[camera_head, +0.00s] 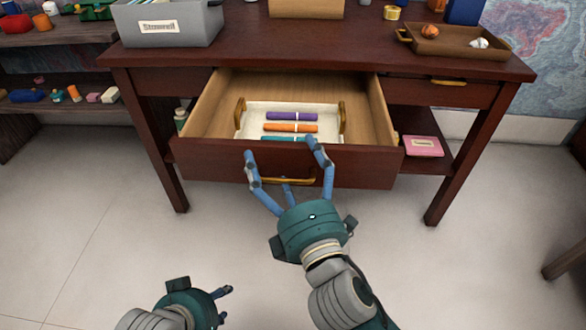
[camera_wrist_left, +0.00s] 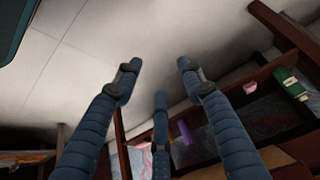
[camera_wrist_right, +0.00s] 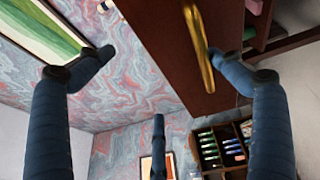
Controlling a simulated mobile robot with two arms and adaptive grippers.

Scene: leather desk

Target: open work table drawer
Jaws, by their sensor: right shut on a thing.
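The work table (camera_head: 450,66) is dark reddish wood. Its middle drawer (camera_head: 200,156) is pulled well out, with the pale wooden inside showing. A gold bar handle (camera_head: 300,181) is on the drawer front; it also shows in the right wrist view (camera_wrist_right: 198,48). My right gripper (camera_head: 282,160) is at the drawer front, its fingers around the handle and shut on it. Where each finger touches is partly hidden. My left gripper (camera_head: 222,305) is low at the front left, away from the table. Its fingers are spread and empty in the left wrist view (camera_wrist_left: 160,85).
In the drawer is a white tray (camera_head: 254,108) with several coloured rolls. A grey labelled bin (camera_head: 185,25) and brown tray (camera_head: 445,43) stand on the table top. A shelf unit (camera_head: 70,80) is at left. The floor (camera_head: 90,220) is clear.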

